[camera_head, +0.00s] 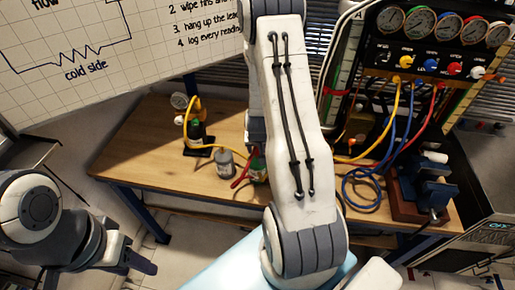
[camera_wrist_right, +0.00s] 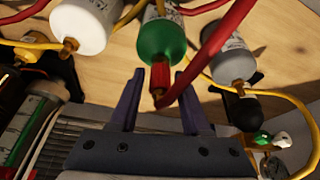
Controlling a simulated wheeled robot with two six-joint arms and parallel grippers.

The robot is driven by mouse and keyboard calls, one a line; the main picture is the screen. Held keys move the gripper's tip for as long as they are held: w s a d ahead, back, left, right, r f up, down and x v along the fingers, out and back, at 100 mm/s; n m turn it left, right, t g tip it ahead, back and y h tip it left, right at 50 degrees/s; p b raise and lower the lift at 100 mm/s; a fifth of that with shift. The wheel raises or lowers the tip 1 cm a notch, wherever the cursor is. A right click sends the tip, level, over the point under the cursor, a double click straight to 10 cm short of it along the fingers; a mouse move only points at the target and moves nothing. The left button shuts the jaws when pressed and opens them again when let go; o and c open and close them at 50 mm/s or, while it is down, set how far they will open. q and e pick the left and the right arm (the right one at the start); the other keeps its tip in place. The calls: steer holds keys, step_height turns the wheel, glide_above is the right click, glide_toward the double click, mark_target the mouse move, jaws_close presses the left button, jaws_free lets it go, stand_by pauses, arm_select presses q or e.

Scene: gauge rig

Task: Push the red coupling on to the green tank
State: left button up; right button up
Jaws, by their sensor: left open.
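The green tank (camera_wrist_right: 162,38) lies at the top middle of the right wrist view. In the head view, a sliver of it (camera_head: 259,166) shows beside my right arm, which hides the rest. The red coupling (camera_wrist_right: 160,84) is at the tank's near end, in line with it and appearing to touch it; I cannot tell how far on it sits. A red hose runs from it to the upper right. My right gripper (camera_wrist_right: 160,80) has its fingers either side of the coupling, with gaps on both sides. My left gripper (camera_head: 141,256) is open and empty, low at the left, away from the bench.
A white tank (camera_wrist_right: 86,25) and a grey tank (camera_wrist_right: 233,62) flank the green one closely. Yellow hoses loop around them. On the wooden bench (camera_head: 150,140) are a blue vise (camera_head: 432,185) and blue hoses below a gauge panel (camera_head: 440,45).

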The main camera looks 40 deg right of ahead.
steer(key=o, duration=0.6)
steer(key=shift+c, duration=0.2)
steer(key=shift+a+r, duration=0.1)
steer(key=shift+r, duration=0.3)
steer(key=p+v, duration=0.2)
steer(key=v, duration=0.7)
steer(key=shift+r, duration=0.35)
steer(key=shift+s+a, duration=0.1)
